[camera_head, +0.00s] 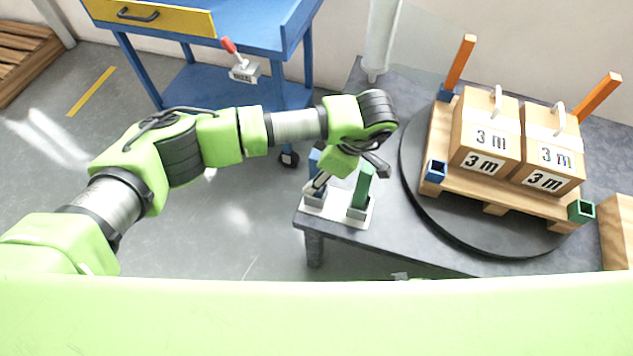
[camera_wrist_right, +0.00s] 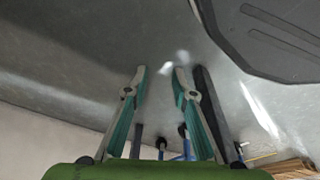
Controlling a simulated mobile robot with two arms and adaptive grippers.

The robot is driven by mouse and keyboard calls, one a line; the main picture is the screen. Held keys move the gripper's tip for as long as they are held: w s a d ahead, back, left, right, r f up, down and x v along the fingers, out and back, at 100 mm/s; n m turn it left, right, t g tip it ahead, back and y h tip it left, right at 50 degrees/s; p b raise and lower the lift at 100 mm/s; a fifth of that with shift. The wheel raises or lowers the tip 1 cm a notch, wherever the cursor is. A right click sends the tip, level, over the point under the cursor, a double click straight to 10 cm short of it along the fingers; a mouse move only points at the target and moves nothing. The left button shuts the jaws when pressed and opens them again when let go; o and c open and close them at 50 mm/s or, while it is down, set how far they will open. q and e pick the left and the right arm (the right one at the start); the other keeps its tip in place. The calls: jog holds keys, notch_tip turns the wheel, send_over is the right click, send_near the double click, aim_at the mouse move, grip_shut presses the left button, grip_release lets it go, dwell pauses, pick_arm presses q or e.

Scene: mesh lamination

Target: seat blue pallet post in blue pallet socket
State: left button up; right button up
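The blue post (camera_head: 314,159) stands in a grey holder at the table's near left corner, partly hidden by my left gripper. My left gripper (camera_head: 322,184) is at this post, with a light finger in front of it; its grip on the post is unclear. The blue pallet socket (camera_head: 436,171) is at the near left corner of the wooden pallet (camera_head: 484,190), with its opening visible and empty. My right gripper (camera_wrist_right: 160,72) shows in the right wrist view with its fingers apart and nothing between them.
A green post (camera_head: 362,187) stands in the holder beside the blue one. The pallet rests on a dark round turntable (camera_head: 415,185) and carries two boxes (camera_head: 487,135). Orange posts (camera_head: 460,62) rise at its far corners. A green socket (camera_head: 581,211) is at its near right corner.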

pick_arm(q)
jog(key=c, duration=1)
grip_shut()
pick_arm(e)
jog(key=shift+s+f, duration=0.2)
jog(key=shift+s, duration=0.15)
pick_arm(q)
jog(key=shift+r, duration=0.1)
